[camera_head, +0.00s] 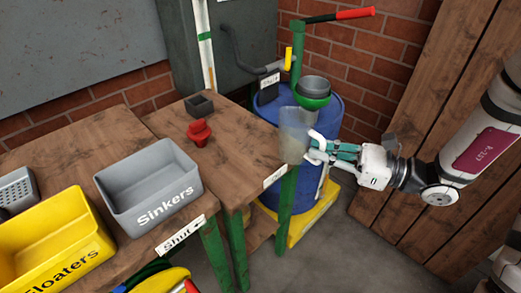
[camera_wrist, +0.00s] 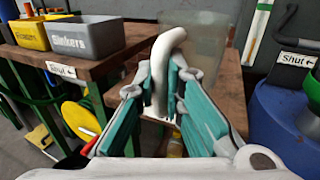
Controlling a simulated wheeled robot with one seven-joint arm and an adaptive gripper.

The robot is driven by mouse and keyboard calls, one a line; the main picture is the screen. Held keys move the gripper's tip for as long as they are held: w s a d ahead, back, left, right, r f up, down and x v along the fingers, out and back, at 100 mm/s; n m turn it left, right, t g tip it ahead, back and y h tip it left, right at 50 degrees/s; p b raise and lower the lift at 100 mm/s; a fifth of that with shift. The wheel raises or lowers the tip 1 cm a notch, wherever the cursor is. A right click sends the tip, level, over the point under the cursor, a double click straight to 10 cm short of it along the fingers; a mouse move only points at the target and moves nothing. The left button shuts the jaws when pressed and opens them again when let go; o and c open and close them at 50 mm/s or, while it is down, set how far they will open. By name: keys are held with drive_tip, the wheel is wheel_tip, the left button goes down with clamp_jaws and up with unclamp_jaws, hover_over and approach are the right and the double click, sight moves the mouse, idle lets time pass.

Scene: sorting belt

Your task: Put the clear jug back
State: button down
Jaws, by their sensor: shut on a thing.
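The clear jug (camera_head: 293,135) is upright at the right edge of the wooden bench, in front of the blue barrel. My gripper (camera_head: 318,148) is at its right side, shut on its pale handle. In the wrist view the see-through jug body (camera_wrist: 200,45) stands beyond the handle (camera_wrist: 160,70), which passes between the teal-padded fingers of my gripper (camera_wrist: 162,88). I cannot tell whether the jug's base touches the bench top.
The wooden bench (camera_head: 235,150) holds a red object (camera_head: 199,133) and a small dark box (camera_head: 199,106). The grey Sinkers bin (camera_head: 150,190) and yellow Floaters bin (camera_head: 60,245) stand left. The blue barrel (camera_head: 325,120) carries a green pump (camera_head: 298,50) and a grey cup (camera_head: 314,84).

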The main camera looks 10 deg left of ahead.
drive_tip(key=shift+n+g, duration=0.6)
drive_tip(key=shift+g, duration=0.3)
drive_tip(key=shift+w+a+f+b, duration=0.8)
drive_tip(key=shift+w+a+f, duration=0.2)
drive_tip(key=shift+w+a, duration=0.85)
drive_tip(key=shift+w+a+f+b, duration=0.95)
drive_tip(key=shift+w+a, duration=0.5)
drive_tip(key=shift+w, duration=0.75)
drive_tip(key=shift+w+a+f+b, duration=0.7)
drive_tip(key=shift+w+a+f, duration=0.35)
drive_tip(key=shift+w+a, duration=0.8)
drive_tip(key=shift+w+d, duration=0.15)
drive_tip(key=shift+d, duration=0.05)
drive_tip(key=shift+f, duration=0.2)
drive_tip(key=c, duration=1.7)
unclamp_jaws()
